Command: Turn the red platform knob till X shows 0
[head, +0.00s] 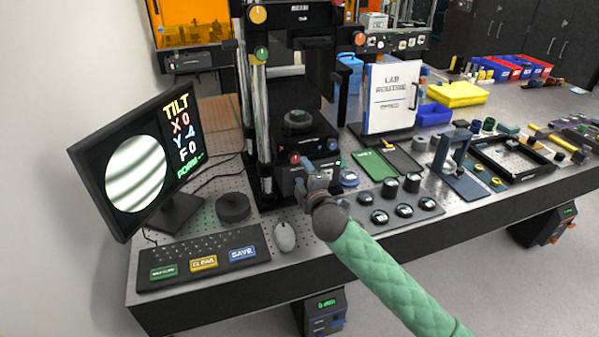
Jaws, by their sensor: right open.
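The red platform knob (295,159) is on the front of the interferometer's black platform (305,145), at its left corner. My right gripper (304,178) is open, just below and slightly right of the red knob. It appears apart from the knob, though the exact gap is hard to judge. The monitor (135,160) at left reads TILT, with X at 0, Y at what looks like -4, and F at 0. Its round picture shows broad, slightly sloping grey fringes. My left gripper is not in view.
A blue knob (333,145) is on the platform's right side. A mouse (284,236), a dark round puck (233,207) and a keyboard (203,257) lie at front left. A mat with several dark round parts (380,216) lies right of my gripper. The lab routine board (391,95) stands behind.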

